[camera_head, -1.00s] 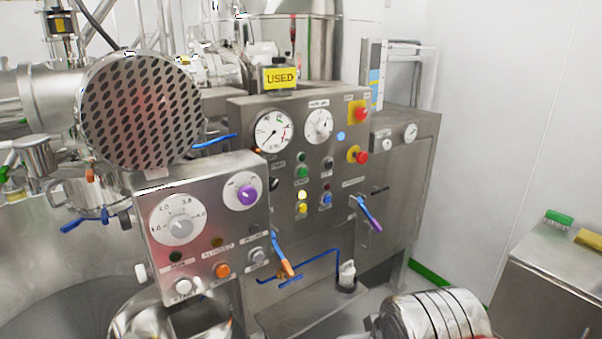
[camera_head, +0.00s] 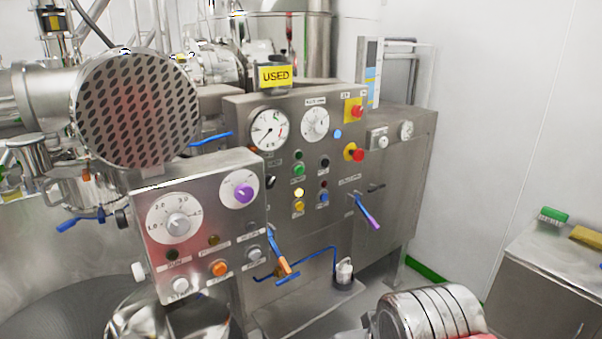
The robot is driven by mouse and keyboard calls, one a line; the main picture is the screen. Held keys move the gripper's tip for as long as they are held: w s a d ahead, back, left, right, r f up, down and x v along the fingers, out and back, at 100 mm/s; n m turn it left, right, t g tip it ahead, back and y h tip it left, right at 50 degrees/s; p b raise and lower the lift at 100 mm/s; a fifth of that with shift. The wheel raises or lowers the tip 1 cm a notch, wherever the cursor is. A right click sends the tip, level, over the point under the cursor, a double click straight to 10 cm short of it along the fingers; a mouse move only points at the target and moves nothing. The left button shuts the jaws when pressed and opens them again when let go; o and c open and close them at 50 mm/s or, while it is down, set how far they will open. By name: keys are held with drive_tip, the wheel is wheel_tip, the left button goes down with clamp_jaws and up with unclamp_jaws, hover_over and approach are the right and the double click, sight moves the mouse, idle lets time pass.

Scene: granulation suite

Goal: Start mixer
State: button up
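A small grey control panel (camera_head: 215,262) stands at the front left. It has a large white dial with a grey knob (camera_head: 178,224), marked from 1.0 up. A purple knob (camera_head: 243,195) sits on a white disc to its right. Along the bottom edge are a white button (camera_head: 180,285), an orange button (camera_head: 219,268) and a grey button (camera_head: 254,252), with small dark lamps above them. The labels are too blurred to read surely. I cannot tell whether the mixer runs.
The cabinet behind (camera_head: 345,225) carries gauges, red stop buttons (camera_head: 358,154) on yellow, and a lit yellow lamp (camera_head: 299,192). A yellow "USED" sign (camera_head: 275,76) stands on top. Blue-handled levers (camera_head: 367,212) stick out.

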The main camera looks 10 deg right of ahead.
clamp_jaws()
idle(1.4)
